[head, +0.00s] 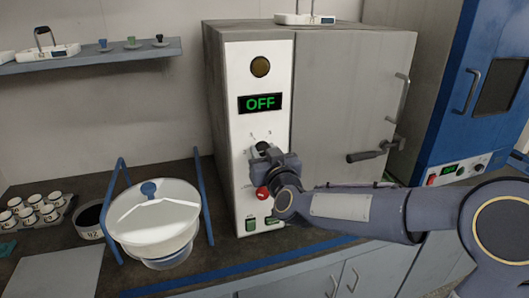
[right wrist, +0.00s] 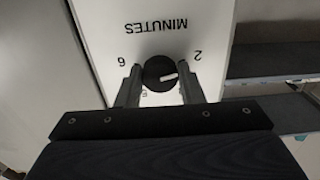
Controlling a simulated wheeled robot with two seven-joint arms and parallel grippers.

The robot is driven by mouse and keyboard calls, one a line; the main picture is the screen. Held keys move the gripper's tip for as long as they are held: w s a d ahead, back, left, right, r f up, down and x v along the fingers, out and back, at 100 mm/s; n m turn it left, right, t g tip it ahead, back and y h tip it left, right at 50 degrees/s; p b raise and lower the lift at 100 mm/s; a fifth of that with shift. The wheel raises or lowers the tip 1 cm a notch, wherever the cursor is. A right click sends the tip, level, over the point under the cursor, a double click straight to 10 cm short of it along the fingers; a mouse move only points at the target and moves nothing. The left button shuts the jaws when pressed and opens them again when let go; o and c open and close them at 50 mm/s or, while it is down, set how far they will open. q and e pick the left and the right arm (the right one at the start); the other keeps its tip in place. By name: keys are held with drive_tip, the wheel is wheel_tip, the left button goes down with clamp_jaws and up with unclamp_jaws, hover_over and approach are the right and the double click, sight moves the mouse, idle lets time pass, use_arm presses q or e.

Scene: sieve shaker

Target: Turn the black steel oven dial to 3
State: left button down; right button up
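The black dial (right wrist: 160,73) sits on the white panel of the grey steel oven (head: 350,90), whose green display (head: 260,103) reads OFF. In the right wrist view the panel is upside down, with MINUTES above the dial and numerals beside it. A white pointer mark shows on the dial, toward the lower right. My right gripper (right wrist: 160,80) has one finger on each side of the dial, with narrow gaps seeming to show. In the head view the right gripper (head: 264,156) covers most of the dial. My left gripper is not in view.
Below the gripper are a red knob (head: 262,193) and green buttons (head: 251,224). A lever handle (head: 375,155) juts from the oven door above my right forearm. A lidded white bowl (head: 155,222) between blue bars stands left of the oven. A blue cabinet (head: 470,90) stands right.

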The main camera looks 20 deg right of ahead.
drive_tip(key=shift+c, duration=0.6)
drive_tip(key=shift+f+m+b, duration=0.2)
drive_tip(key=shift+m+b, duration=1.15)
drive_tip(key=shift+m, duration=0.05)
drive_tip(key=m+b, duration=0.2)
drive_tip(key=m, duration=0.1)
drive_tip(key=shift+m+b, duration=0.3)
drive_tip(key=m+b, duration=0.2)
drive_tip(key=m, duration=0.2)
drive_tip(key=shift+r+m+b, duration=0.1)
drive_tip(key=shift+m+b, duration=0.8)
drive_tip(key=shift+m, duration=0.7)
drive_tip(key=o, duration=1)
drive_tip(key=shift+r, duration=0.1)
